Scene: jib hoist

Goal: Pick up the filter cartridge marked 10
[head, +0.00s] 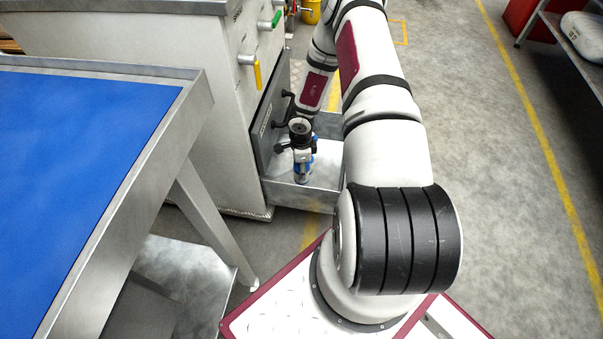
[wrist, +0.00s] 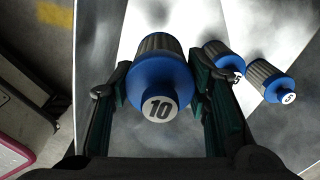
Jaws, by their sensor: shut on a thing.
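The filter cartridge marked 10 (wrist: 162,85) has a blue body, a grey pleated part and a white end with the number. It fills the upper middle of the wrist view, between the two fingers. My gripper (wrist: 160,82) is shut on it. I cannot tell whether the cartridge touches the drawer floor.
Two smaller blue cartridges, one (wrist: 224,60) beside the right finger and one (wrist: 270,80) further right, lie in the drawer. The cabinet (head: 185,100) stands close on the left. A blue-topped table (head: 70,180) is at the near left.

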